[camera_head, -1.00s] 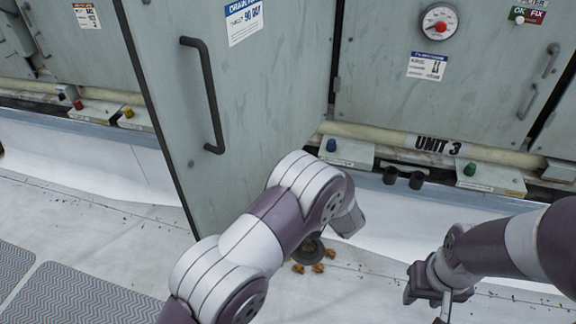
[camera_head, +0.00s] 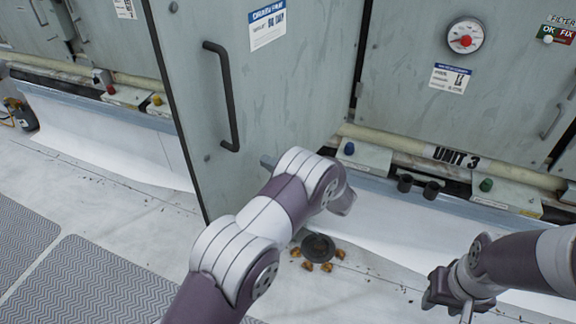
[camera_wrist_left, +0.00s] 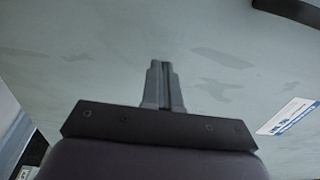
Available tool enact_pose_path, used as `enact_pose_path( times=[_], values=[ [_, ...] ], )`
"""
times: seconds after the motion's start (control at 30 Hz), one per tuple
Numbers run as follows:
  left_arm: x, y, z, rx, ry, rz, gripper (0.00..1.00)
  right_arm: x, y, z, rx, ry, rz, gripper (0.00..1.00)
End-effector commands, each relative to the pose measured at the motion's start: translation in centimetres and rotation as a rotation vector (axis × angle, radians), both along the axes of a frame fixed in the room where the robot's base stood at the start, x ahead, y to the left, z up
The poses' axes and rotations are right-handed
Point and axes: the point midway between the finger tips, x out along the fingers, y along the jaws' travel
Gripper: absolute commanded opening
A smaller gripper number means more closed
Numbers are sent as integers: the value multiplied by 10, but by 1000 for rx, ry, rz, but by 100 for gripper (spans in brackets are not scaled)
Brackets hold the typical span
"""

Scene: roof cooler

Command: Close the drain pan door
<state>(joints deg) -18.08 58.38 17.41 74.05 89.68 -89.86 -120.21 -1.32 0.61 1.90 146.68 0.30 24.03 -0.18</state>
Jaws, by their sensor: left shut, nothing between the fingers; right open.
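The drain pan door (camera_head: 190,110) is a grey-green panel with a dark bar handle (camera_head: 222,97) and a drain pan label (camera_head: 267,25). It stands swung out from the unit, its lower corner over the floor. My left gripper (camera_wrist_left: 165,68) is shut and empty, its fingers pointing at the door's labelled outer face (camera_wrist_left: 215,85); I cannot tell whether they touch. In the head view my left arm hides most of this gripper. My right gripper (camera_head: 460,308) is open and empty at the lower right, apart from the door.
Unit 3's wall (camera_head: 400,75) holds a dial gauge (camera_head: 465,36). A ledge with colored knobs and two black pipe stubs (camera_head: 418,187) runs below it. A round drain (camera_head: 318,247) with small brown clumps around it lies on the floor. Grey mats (camera_head: 100,285) lie at lower left.

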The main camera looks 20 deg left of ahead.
Motion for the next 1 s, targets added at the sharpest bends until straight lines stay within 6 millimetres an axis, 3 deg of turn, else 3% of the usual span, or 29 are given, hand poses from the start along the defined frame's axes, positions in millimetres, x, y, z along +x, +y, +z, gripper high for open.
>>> enact_pose_path(
  times=[0.03,0.27,0.77,0.87,1.0],
  values=[
    [2,9,4,-1,0,3,0,0,0,9,0,0,0,43],
    [11,33,1,-1,0,0,0,0,0,19,0,0,0,43],
    [13,39,-1,-1,-1,-6,0,0,0,17,0,0,0,43],
    [15,50,-1,0,-1,-18,0,0,0,15,0,0,0,43],
    [23,79,-2,-1,-2,-62,0,0,0,8,0,0,0,43]
  ],
)
